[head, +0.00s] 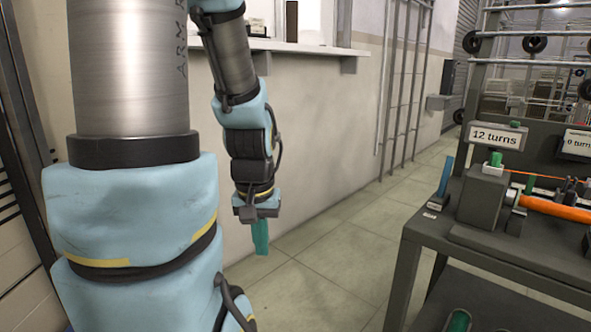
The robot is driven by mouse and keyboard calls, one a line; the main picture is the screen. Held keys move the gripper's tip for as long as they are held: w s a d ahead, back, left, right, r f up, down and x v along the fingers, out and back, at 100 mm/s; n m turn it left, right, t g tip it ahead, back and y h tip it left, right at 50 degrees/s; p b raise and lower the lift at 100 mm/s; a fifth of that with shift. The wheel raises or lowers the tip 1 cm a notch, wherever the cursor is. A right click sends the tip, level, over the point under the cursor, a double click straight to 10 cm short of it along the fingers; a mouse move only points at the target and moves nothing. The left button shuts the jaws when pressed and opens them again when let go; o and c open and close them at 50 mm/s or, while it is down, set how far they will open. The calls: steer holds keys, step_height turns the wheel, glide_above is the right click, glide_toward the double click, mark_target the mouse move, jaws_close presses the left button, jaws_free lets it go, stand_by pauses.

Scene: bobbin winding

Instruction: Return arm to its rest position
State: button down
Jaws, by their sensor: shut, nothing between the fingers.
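My arm, light blue and metal, fills the left of the head view and hangs down in front of a beige wall. My gripper (261,250) points down at the arm's end with its teal fingers shut and empty. It hangs in open space over the tiled floor, to the left of the workbench and touching nothing that I can see.
A dark workbench (409,272) stands at the right. On it are a winding machine with an orange bobbin (556,209), a "12 turns" display (496,137) and a blue upright piece (445,177). A wall ledge (300,47) is behind my arm. Tiled floor (330,240) between is clear.

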step_height(320, 180, up, 14)
steer(key=p, duration=1.1)
steer(key=shift+f+p, duration=0.2)
steer(key=shift+p, duration=0.2)
